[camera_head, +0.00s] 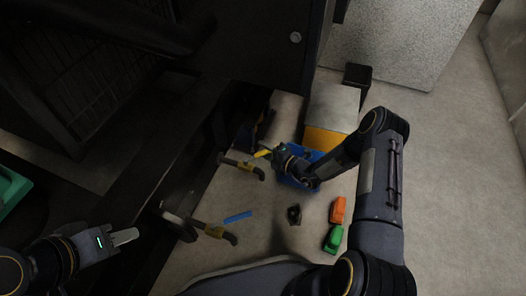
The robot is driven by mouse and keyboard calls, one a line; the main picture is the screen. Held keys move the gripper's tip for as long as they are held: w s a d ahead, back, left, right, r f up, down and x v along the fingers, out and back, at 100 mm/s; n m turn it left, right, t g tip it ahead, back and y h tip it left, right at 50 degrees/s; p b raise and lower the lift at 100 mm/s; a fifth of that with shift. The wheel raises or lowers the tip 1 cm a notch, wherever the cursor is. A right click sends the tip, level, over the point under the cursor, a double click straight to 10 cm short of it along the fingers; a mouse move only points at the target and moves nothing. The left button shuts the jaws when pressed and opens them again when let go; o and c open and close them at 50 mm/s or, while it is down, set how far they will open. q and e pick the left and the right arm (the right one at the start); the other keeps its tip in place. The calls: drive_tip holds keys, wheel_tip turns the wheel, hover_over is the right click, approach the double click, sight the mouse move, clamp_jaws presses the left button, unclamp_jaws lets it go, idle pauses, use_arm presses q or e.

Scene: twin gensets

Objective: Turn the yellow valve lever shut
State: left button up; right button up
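The farther pipe (242,167) is just left of my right gripper, and the nearer pipe (213,230) is lower in the view. A small yellow bar (262,153), which looks like the valve lever, lies at the tips of my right gripper (272,153). I cannot tell whether they touch or whether the fingers are open. My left gripper (124,237) is over the dark frame at the lower left, away from the pipes. Its pale fingers show as one piece, so its opening is unclear.
A blue bin (289,181) is partly hidden behind my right wrist. A yellow box with a grey top (331,110) stands behind it. An orange item (338,210), a green item (333,239), a dark item (294,214) and a blue bar (237,217) lie on the floor.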

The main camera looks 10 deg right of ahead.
drive_tip(key=shift+w+a, duration=0.35)
drive_tip(key=shift+w, duration=0.1)
clamp_jaws()
